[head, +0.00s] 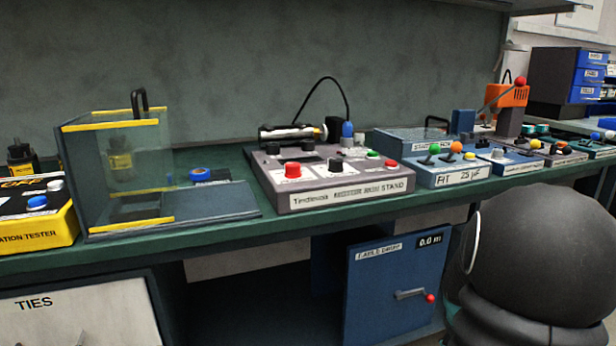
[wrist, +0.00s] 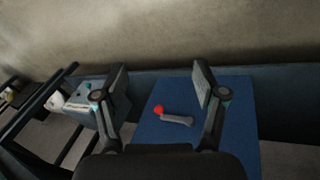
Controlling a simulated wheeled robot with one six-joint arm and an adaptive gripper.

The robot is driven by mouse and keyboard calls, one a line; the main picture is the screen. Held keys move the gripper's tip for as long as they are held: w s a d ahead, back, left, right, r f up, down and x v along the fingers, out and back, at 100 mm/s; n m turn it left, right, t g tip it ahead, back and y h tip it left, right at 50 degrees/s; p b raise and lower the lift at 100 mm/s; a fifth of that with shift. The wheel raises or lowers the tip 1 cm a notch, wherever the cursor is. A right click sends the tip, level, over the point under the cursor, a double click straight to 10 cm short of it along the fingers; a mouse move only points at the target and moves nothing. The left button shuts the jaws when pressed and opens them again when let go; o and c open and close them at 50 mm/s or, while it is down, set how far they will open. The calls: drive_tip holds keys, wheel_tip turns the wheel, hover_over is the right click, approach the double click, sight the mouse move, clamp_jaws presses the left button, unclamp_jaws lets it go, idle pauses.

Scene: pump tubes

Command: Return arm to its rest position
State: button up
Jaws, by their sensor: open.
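My gripper (wrist: 160,88) shows in the wrist view with its two fingers spread wide apart. Nothing is held between them. Beyond the fingers is a blue cabinet front (wrist: 180,95) with a grey crank handle and red knob (wrist: 176,117); the knob appears between the fingers, and I cannot tell the distance. In the head view the same blue cabinet (head: 375,290) is under the bench, with its crank (head: 412,295) and a display reading 0.0 m. A large dark rounded part of my arm fills the lower right of the head view; the gripper itself is not seen there.
The green bench (head: 230,238) carries a clear guarded box (head: 115,165), a yellow tester (head: 38,215), a grey control box (head: 340,185) and a blue control box (head: 450,170). A white TIES drawer (head: 80,315) is below left.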

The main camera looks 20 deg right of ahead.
drive_tip(key=s+a+r+t+y, duration=0.1)
drive_tip(key=s+a+r, duration=0.2)
drive_tip(key=a, duration=0.8)
drive_tip(key=s+a+r+n+t+y, duration=0.1)
drive_tip(key=s+a+r+t, duration=0.1)
drive_tip(key=a+r, duration=0.6)
drive_tip(key=s+a+r+n+t+y, duration=0.1)
drive_tip(key=s+a+r, duration=0.3)
drive_tip(key=a, duration=1)
wheel_tip(320, 180, up, 2)
drive_tip(key=shift+s+a+r+t+y, duration=0.1)
drive_tip(key=shift+s+a+t+y, duration=0.1)
drive_tip(key=shift+s+t+y, duration=0.15)
